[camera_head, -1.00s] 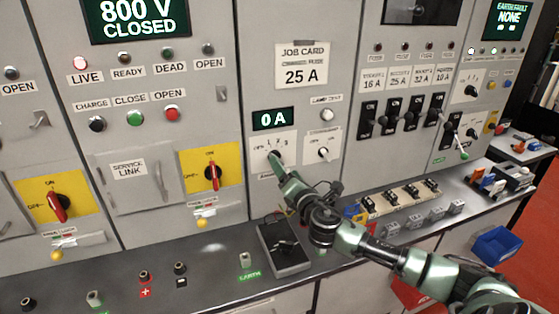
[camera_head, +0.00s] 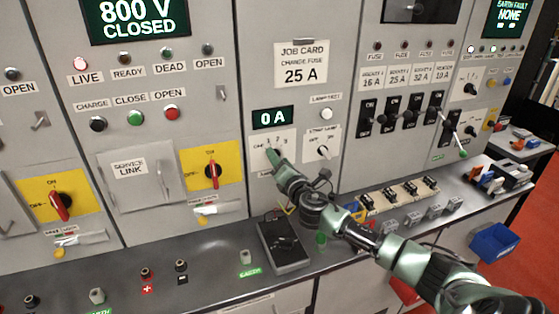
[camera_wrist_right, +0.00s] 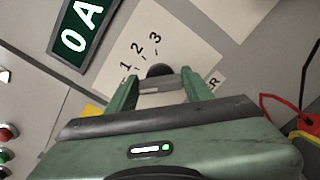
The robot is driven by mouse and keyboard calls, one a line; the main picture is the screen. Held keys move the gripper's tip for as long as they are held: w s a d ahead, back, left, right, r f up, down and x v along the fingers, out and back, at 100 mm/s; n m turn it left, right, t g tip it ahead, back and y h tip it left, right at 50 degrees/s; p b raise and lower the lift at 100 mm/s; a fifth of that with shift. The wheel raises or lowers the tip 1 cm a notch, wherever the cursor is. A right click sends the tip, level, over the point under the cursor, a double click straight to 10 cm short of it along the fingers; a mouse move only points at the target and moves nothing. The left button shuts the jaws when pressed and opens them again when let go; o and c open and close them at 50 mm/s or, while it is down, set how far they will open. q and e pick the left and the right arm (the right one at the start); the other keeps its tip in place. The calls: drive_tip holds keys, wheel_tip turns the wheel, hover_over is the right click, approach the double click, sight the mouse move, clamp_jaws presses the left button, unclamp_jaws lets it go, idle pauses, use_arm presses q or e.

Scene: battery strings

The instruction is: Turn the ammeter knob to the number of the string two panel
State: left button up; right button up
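The ammeter knob (camera_wrist_right: 158,71) is dark, with a grey bar across its near side, on a white plate (camera_wrist_right: 185,45) marked 1, 2 and 3. The ammeter display (camera_head: 272,117) above it reads 0 A. My right gripper (camera_wrist_right: 160,78) is at the plate, its green fingers apart on either side of the knob. Whether they touch the bar's ends is unclear. In the head view, the right gripper (camera_head: 274,157) covers most of the knob. Which number the knob points to cannot be told. My left gripper is not in view.
A second small knob (camera_head: 322,151) is right of the ammeter plate. A dark meter box (camera_head: 284,246) lies on the bench below. Yellow plates with red handles (camera_head: 212,172) are to the left. Black switches (camera_head: 390,120) and a fuse rack (camera_head: 398,196) are to the right.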

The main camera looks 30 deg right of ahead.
drive_tip(key=shift+f+m, duration=0.1)
drive_tip(key=shift+m, duration=0.3)
drive_tip(key=shift+d+f+m+b, duration=0.15)
drive_tip(key=shift+m+b, duration=0.65)
drive_tip(key=shift+m, duration=1.95)
drive_tip(key=shift+a+f+m+b, duration=0.1)
drive_tip(key=shift+m+b, duration=0.65)
drive_tip(key=shift+m, duration=2)
drive_tip(key=o, duration=1.4)
drive_tip(key=shift+s, duration=0.15)
